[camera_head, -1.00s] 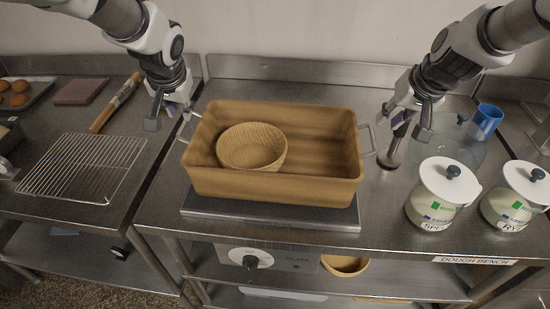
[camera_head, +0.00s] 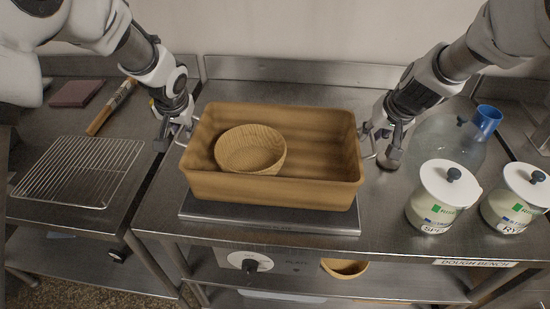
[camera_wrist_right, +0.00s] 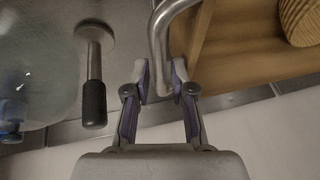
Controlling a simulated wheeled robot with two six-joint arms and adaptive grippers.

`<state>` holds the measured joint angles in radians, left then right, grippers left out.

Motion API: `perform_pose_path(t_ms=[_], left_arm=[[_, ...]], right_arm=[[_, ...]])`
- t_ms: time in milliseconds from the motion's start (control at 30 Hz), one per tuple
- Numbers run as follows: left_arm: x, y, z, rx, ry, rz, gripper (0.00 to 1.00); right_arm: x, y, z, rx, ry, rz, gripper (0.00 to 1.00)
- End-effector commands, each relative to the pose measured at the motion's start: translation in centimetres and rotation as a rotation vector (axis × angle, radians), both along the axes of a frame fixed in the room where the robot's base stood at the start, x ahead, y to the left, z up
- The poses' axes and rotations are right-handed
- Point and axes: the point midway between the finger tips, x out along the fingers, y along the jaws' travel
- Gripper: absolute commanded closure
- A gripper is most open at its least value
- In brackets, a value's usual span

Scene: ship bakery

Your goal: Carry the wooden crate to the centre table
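The wooden crate (camera_head: 290,192) sits level on a flat steel plate on the bench. A round wooden basket (camera_head: 251,150) is inside it at the left. The crate has a metal handle at each end. My left gripper (camera_head: 174,133) is at the left handle with its fingers spread; contact there is unclear. My right gripper (camera_head: 379,144) is at the right handle. In the right wrist view, the right handle (camera_wrist_right: 159,42) passes between the fingertips of my right gripper (camera_wrist_right: 162,82), which look apart, with narrow gaps. The centre table cannot be identified.
The steel plate (camera_head: 270,220) lies under the crate. A wall is behind.

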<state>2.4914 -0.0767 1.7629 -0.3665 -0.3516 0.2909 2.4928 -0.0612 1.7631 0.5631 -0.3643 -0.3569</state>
Motion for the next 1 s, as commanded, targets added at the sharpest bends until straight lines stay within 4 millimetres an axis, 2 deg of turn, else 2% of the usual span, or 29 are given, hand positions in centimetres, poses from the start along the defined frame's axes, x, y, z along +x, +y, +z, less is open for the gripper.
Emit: perform_pose_path(t_ms=[133,200,633,1000], left_arm=[[0.0,0.0,0.0,0.000,0.000,0.000,0.77],[0.0,0.0,0.0,0.000,0.000,0.000,1.00],[0.0,0.0,0.3,0.000,0.000,0.000,1.00],[0.0,0.0,4.7,0.000,-0.001,0.000,1.00]], right_arm=[[0.0,0.0,0.0,0.000,0.000,0.000,0.76],[0.0,0.0,0.0,0.000,0.000,0.000,1.00],[0.0,0.0,0.3,0.000,0.000,0.000,1.00],[0.0,0.0,4.8,0.000,-0.001,0.000,1.00]])
